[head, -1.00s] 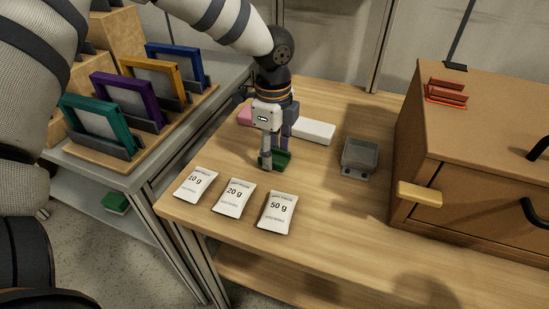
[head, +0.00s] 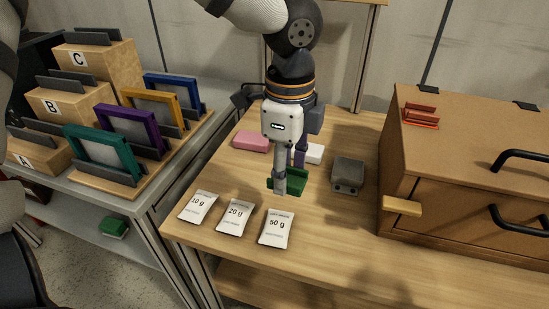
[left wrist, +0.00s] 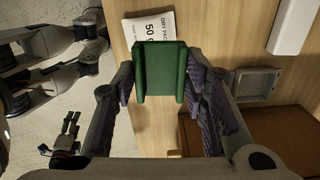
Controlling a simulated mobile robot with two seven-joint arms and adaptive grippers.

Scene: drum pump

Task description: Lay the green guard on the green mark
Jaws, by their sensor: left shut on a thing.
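The green guard (head: 293,181) is a small channel-shaped piece with raised sides. My left gripper (head: 288,178) points down and is shut on it, behind the 50 g pouch in the head view. In the left wrist view the guard (left wrist: 160,70) sits between both fingers of my left gripper (left wrist: 160,88) and covers part of the 50 g pouch. Its height over the table is hard to tell. I cannot make out a green mark. A small dark gripper (left wrist: 68,135), probably my right one, shows in the left wrist view; its jaw state is unclear.
Three pouches, including the 50 g pouch (head: 276,228), lie along the wooden table's (head: 330,245) front. A grey box (head: 348,175), pink block (head: 251,141) and white block (head: 314,153) surround the gripper. A brown cabinet (head: 440,200) bears a red piece (head: 421,115). Framed panels stand left.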

